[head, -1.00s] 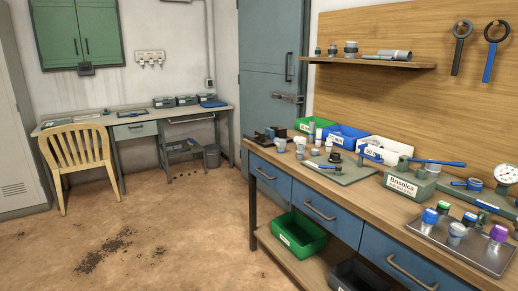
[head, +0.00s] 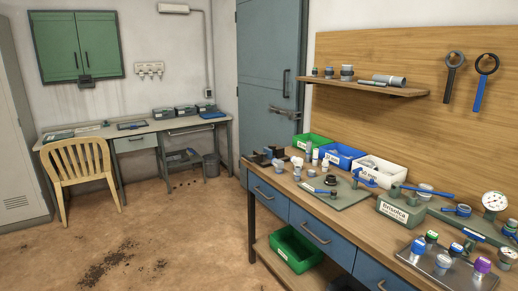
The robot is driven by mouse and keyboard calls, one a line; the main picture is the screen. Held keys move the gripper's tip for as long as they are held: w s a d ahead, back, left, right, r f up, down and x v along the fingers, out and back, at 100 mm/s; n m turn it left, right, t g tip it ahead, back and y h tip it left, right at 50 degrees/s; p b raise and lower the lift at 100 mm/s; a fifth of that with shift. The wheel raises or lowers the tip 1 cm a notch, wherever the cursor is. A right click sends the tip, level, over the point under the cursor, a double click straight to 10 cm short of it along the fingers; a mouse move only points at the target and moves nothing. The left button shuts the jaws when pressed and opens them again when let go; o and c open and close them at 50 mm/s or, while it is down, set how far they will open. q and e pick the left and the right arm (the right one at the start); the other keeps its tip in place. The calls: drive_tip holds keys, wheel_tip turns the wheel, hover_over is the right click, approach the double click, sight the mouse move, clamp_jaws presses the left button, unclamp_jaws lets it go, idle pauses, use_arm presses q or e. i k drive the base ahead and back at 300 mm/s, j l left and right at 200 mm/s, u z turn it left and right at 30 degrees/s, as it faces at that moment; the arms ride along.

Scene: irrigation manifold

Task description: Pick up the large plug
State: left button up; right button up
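No gripper of mine shows in the head view. I cannot tell for sure which piece is the large plug. Candidates are the coloured-top fittings on a metal tray (head: 412,258) at the bench's near right: a blue-topped one (head: 418,246), a green-topped one (head: 431,237) and a purple-topped one (head: 481,266). Small white and grey fittings (head: 298,163) stand at the bench's far left end. A dark round piece (head: 331,180) sits on a grey-green plate (head: 350,197).
The wooden workbench (head: 340,225) runs along the right. Green (head: 314,141), blue (head: 341,153) and white (head: 384,168) bins stand at its back. A labelled grey block (head: 399,210) and a pressure gauge (head: 495,201) stand on the right. A wooden chair (head: 77,172) is at left; the middle floor is open.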

sight(442, 262)
drive_tip(key=z, duration=1.3)
drive_tip(key=i+j, duration=0.1)
drive_tip(key=j, duration=0.7)
drive_tip(key=i, duration=0.05)
